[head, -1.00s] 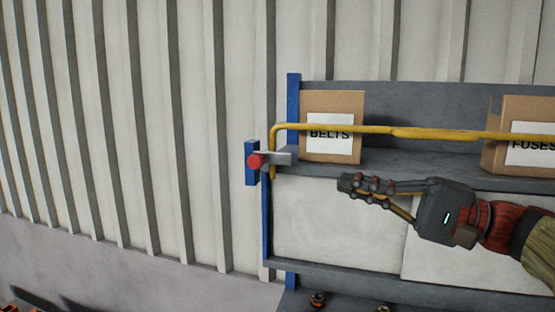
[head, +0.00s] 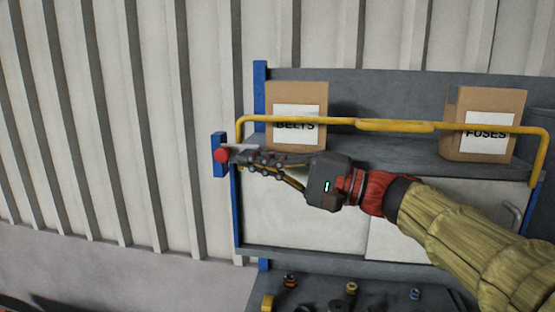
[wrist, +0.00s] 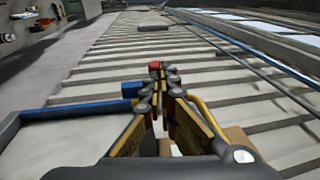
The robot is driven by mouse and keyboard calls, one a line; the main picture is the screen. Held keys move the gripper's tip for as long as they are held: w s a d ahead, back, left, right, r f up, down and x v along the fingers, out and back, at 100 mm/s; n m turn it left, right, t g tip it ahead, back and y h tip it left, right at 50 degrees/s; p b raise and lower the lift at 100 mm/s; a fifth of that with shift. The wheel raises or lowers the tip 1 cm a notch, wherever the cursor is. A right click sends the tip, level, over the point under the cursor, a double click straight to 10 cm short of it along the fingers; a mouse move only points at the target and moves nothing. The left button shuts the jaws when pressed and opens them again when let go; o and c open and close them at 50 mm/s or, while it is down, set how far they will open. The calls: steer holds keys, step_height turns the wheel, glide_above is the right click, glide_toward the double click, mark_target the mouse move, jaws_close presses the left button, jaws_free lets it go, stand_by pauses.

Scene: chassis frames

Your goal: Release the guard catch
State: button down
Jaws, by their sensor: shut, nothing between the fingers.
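The guard is a yellow bar (head: 395,126) across the front of the upper shelf. At its left end the catch has a red knob (head: 222,155) on a blue bracket (head: 219,140), with a grey plate largely hidden by my fingers. My gripper (head: 236,155) is shut and empty, its fingertips just right of the red knob. I cannot tell whether they touch it. In the wrist view, the shut fingertips (wrist: 157,72) are near a red piece (wrist: 173,69), probably the knob, and a blue piece (wrist: 130,90).
A BELTS box (head: 297,108) and a FUSES box (head: 482,120) stand on the shelf behind the bar. White cabinet doors (head: 300,212) are below. Several small parts lie on the lower surface (head: 320,290). The ribbed wall (head: 110,120) left of the catch is clear.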

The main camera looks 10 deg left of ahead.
mark_target(223, 161)
steer(key=shift+x, duration=0.85)
steer(key=a+b, duration=0.1)
steer(key=a, duration=0.2)
steer(key=a+b, duration=0.2)
steer(key=a, duration=0.1)
steer(key=shift+w+f, duration=0.15)
steer(key=shift+f, duration=0.1)
steer(key=shift+a+r+b, duration=0.2)
steer(key=shift+a+b, duration=0.1)
steer(key=shift+b, duration=0.05)
